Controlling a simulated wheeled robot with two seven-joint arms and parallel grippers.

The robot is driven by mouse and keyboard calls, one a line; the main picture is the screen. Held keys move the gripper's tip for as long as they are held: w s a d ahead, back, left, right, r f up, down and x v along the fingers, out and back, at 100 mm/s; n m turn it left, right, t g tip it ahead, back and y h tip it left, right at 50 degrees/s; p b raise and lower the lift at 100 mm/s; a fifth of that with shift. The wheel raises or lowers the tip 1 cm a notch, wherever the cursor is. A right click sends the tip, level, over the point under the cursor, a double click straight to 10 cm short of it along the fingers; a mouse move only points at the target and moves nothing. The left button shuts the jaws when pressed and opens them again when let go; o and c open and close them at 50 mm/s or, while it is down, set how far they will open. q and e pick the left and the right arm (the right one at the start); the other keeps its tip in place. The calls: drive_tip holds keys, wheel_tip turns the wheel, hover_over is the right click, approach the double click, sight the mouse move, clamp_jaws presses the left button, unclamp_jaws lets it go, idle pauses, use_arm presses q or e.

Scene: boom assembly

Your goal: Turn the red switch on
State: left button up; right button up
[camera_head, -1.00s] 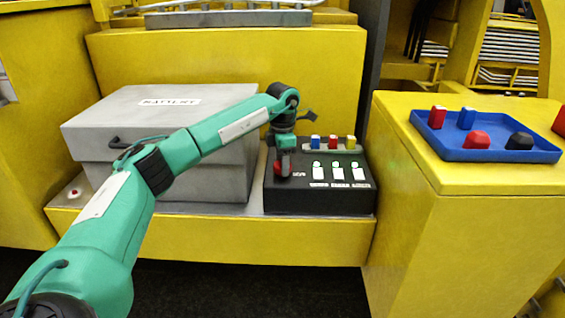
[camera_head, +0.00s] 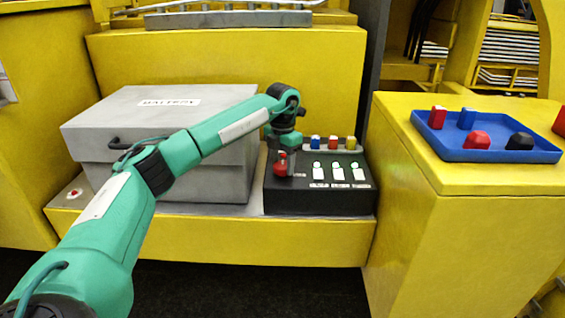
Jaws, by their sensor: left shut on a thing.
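The red switch (camera_head: 281,165) is a red knob at the left end of the black control box (camera_head: 320,202). My left gripper (camera_head: 284,154) is over that end of the box, pointing down, at the red switch. It is shut on the red switch, whose red part shows in front of the fingers. The fingertips are small and partly hidden. My right gripper is not in view.
Blue, red and yellow pieces (camera_head: 333,142) stand along the back of the box, behind several white labels with green lights. A grey lidded case (camera_head: 190,165) stands close on the left. A blue tray (camera_head: 455,152) with red, blue and black pieces lies on the yellow block at right.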

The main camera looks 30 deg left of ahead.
sight(282, 164)
use_arm(q)
drive_tip(key=o, duration=1)
drive_tip(key=shift+c, duration=0.2)
wheel_tip(282, 164, up, 14)
drive_tip(key=b, duration=0.2)
drive_tip(key=shift+b, duration=0.3)
drive_tip(key=shift+f, duration=0.2)
